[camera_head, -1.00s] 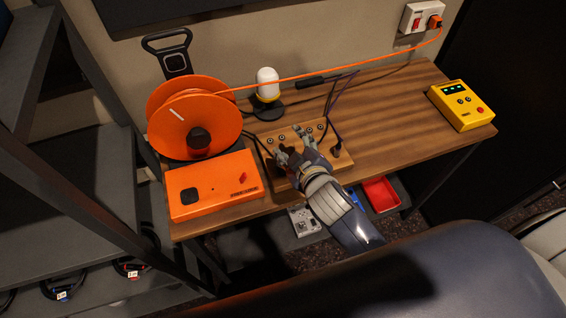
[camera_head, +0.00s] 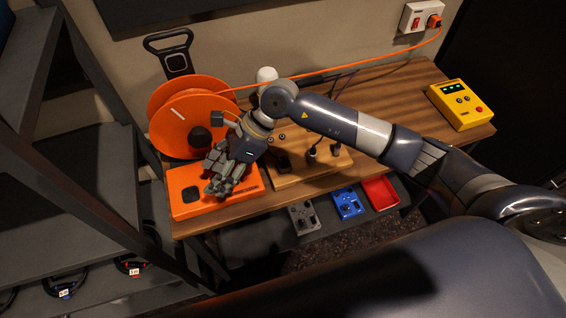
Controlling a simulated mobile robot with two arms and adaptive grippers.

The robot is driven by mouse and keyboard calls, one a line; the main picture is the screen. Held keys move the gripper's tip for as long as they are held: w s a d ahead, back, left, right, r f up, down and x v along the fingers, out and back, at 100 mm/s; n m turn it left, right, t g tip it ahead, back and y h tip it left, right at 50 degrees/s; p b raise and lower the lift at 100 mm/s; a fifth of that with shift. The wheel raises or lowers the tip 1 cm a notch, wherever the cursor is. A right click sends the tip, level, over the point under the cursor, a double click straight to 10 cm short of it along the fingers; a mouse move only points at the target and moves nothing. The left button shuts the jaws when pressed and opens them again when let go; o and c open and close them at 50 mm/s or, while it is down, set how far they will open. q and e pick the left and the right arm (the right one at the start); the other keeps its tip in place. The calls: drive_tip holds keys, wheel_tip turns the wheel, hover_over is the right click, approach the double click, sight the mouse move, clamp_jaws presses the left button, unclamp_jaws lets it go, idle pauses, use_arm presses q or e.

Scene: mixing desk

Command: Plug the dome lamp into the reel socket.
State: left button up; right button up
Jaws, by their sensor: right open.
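The dome lamp (camera_head: 266,74) stands at the back of the desk; its white top shows, and my right arm hides the rest. The orange reel (camera_head: 175,128) stands at the left on its orange base box (camera_head: 187,212). A dark square (camera_head: 190,194) that looks like the socket is on the box top. My right gripper (camera_head: 214,185) is open, pointing down over the right part of this box, just right of the dark square. I cannot tell whether it touches the box. Dark plugs (camera_head: 313,152) stand on the wooden block (camera_head: 330,169); which one is the lamp's I cannot tell.
An orange cable runs from the reel to the wall outlet (camera_head: 423,18). A yellow box (camera_head: 460,104) sits at the right end of the desk (camera_head: 400,90). Below the front edge are a grey box (camera_head: 303,217), a blue box (camera_head: 347,203) and a red tray (camera_head: 381,193).

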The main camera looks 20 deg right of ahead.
drive_tip(key=w+d+f+n+h, duration=0.1)
drive_tip(key=w+d+h, duration=0.15)
drive_tip(key=d, duration=0.25)
drive_tip(key=w+d+f+h, duration=0.1)
drive_tip(key=d+f+h, duration=0.15)
drive_tip(key=d, duration=0.25)
drive_tip(key=r+h, duration=0.2)
drive_tip(key=h, duration=0.1)
hover_over(284, 162)
drive_tip(key=shift+w+f+n+t, duration=0.1)
drive_tip(key=shift+f+n+t, duration=0.1)
drive_tip(key=shift+n+t, duration=0.15)
drive_tip(key=shift+f, duration=0.15)
drive_tip(key=shift+f+b, duration=0.3)
drive_tip(key=shift+f, duration=0.25)
wheel_tip(284, 162, down, 7)
drive_tip(key=b, duration=0.4)
drive_tip(key=shift+r+b, duration=0.2)
drive_tip(key=shift+b, duration=0.1)
drive_tip(key=shift+f+b, duration=0.6)
